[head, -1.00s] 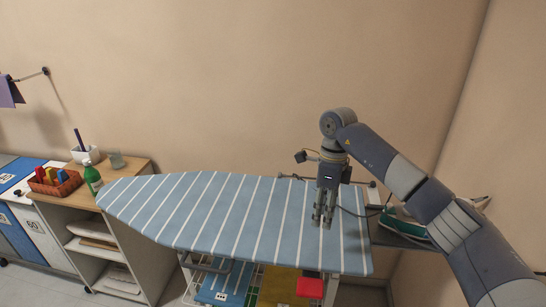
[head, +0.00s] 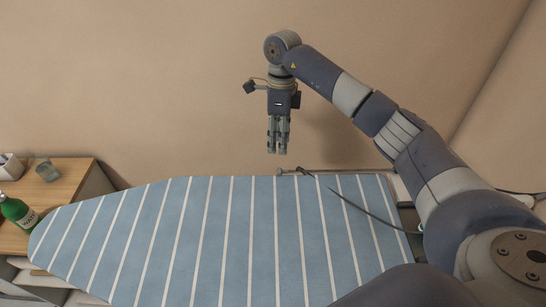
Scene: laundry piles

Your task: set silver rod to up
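A thin silver rod (head: 340,171) runs level and low along the wall, just behind the far edge of the ironing board (head: 210,235). Its left end has a small knob-like fitting. A dark cable crosses in front of it. My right gripper (head: 278,152) points straight down above and left of the rod's left end, apart from the rod and the board. Its fingers hang close together with nothing seen between them; how far they are open is unclear. My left gripper is out of view.
A wooden shelf unit (head: 75,180) stands at the left, with a green bottle (head: 18,212), a glass (head: 47,171) and a white container (head: 10,167). The cable (head: 362,209) trails over the board's right part. The board top is otherwise bare. The wall (head: 130,80) closes the back.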

